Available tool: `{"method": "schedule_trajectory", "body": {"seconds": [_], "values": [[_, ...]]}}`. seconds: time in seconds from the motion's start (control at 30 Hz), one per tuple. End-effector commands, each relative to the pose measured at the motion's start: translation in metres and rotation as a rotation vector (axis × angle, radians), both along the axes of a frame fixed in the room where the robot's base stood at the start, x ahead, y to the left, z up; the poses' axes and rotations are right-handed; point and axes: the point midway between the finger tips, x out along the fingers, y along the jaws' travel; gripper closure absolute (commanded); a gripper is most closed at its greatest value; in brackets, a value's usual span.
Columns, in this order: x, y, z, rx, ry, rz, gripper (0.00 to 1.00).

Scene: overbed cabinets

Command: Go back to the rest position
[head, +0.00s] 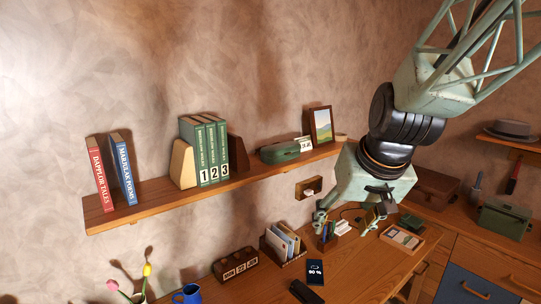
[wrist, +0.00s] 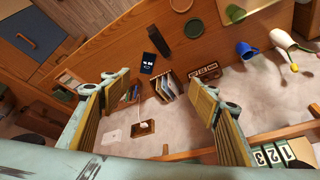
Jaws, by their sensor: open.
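My gripper (head: 347,217) hangs from my pale green arm on the right of the head view, in front of the right end of the wall shelf and above the desk. Its fingers are spread apart, with nothing held between them. In the wrist view my gripper (wrist: 155,95) also shows open, one finger on each side. Between and beyond the fingers I see the letter holder (wrist: 166,86) and the wall socket (wrist: 143,127), both apart from them.
The wooden shelf (head: 150,196) carries books (head: 205,150), a green case (head: 280,152) and a picture frame (head: 320,125). On the desk (head: 345,277) are a letter holder (head: 284,245), phone (head: 315,272), calendar (head: 235,264), blue mug (head: 187,294) and tray (head: 402,238). Open air lies left of my gripper.

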Motion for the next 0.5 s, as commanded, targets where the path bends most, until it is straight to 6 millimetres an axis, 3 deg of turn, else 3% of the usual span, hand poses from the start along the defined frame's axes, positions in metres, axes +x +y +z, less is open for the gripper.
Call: {"method": "schedule_trajectory", "body": {"seconds": [0.5], "values": [[-0.092,-0.008,0.039,-0.015,0.032,0.015,0.44]]}}
